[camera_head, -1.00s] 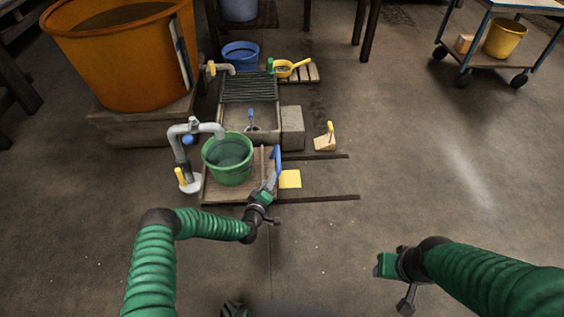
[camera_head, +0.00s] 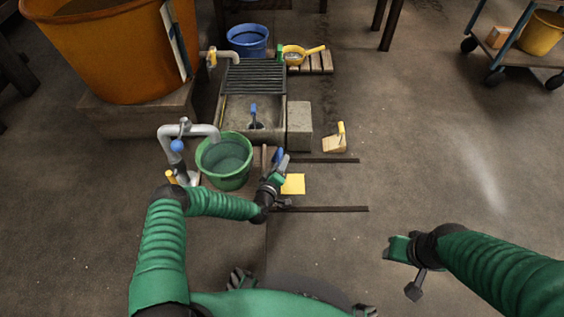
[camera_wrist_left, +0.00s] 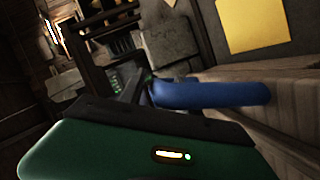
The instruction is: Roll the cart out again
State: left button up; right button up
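The cart is a low wooden platform by the floor rails, mostly hidden by the bucket and my left arm; an edge (camera_head: 264,158) shows. A green bucket (camera_head: 225,161) with liquid stands on it under a grey pipe spout. The cart's blue handle (camera_head: 278,156) stands up at its right side. It crosses the left wrist view (camera_wrist_left: 212,94). My left gripper (camera_head: 277,171) is at the handle, its fingers overlapping it; whether they are closed on it is unclear. My right gripper (camera_head: 393,248) is over bare floor at the right, away from everything, its finger gap not visible.
Dark floor rails (camera_head: 325,209) run right from the cart. A yellow square (camera_head: 293,184) lies between them. A wooden wedge with a yellow grip (camera_head: 336,140) sits beyond the far rail. A grey pipe (camera_head: 190,130) stands left of the bucket, a stone basin (camera_head: 250,116) behind. The floor rightward is clear.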

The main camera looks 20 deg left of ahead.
pick_arm(q)
jog(key=c, duration=0.7)
grip_shut()
jog(key=shift+a+f, duration=0.1)
jog(key=shift+f, duration=0.1)
